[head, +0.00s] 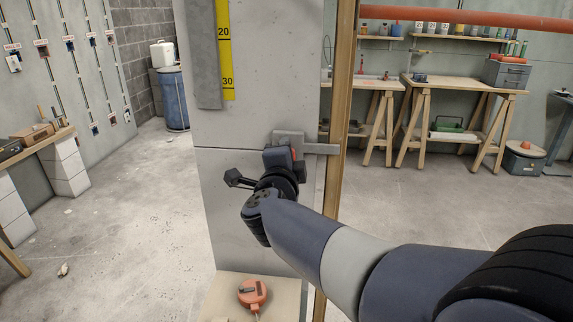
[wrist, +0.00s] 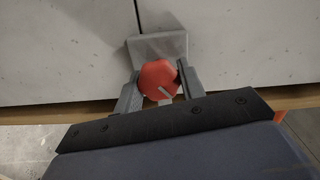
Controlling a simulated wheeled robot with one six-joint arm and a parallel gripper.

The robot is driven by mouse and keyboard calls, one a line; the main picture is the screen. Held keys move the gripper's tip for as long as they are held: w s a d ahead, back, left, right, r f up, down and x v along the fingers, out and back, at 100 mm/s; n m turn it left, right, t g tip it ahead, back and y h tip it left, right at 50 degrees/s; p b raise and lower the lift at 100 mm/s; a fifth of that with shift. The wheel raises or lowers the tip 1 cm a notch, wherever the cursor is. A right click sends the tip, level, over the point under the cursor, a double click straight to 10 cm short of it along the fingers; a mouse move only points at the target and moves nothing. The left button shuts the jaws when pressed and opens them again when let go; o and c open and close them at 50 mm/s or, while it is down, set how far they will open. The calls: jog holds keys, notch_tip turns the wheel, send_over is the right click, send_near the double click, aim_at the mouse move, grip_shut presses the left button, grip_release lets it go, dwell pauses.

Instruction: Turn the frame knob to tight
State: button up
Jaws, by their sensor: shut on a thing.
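The frame knob (wrist: 157,80) is red with a pale pointer line, seen face-on in the wrist view. It sits on a grey metal bracket (wrist: 158,46) fixed at the pale panel. My gripper (wrist: 159,84) has one finger on each side of the knob and is shut on it. In the wrist view the pointer line slants toward the lower right. In the head view my gripper (head: 290,158) is at the bracket (head: 318,148) beside the wooden upright, and only a sliver of red shows there. No tight or loose marking is readable.
A yellow scale (head: 227,60) runs up the panel (head: 265,75). An orange tape measure (head: 252,293) lies on the wooden ledge (head: 228,311) below my arm. Workbenches (head: 463,86) stand at the back right, and a blue barrel (head: 174,100) at the back left. The floor between is mostly clear.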

jog(key=m+b, duration=0.1)
jog(key=m, duration=0.1)
jog(key=m+b, duration=0.2)
jog(key=m, duration=0.1)
jog(key=shift+f+m+b, duration=0.25)
jog(key=shift+m+b, duration=0.05)
jog(key=shift+b, duration=0.1)
jog(key=shift+m+b, duration=1.2)
jog(key=shift+m, duration=0.7)
jog(key=o, duration=1)
jog(key=shift+r, duration=0.1)
jog(key=shift+c, duration=0.2)
jog(key=s+a+p, duration=0.1)
jog(key=s, duration=0.9)
jog(key=shift+s+a, duration=0.35)
jog(key=shift+a, duration=0.05)
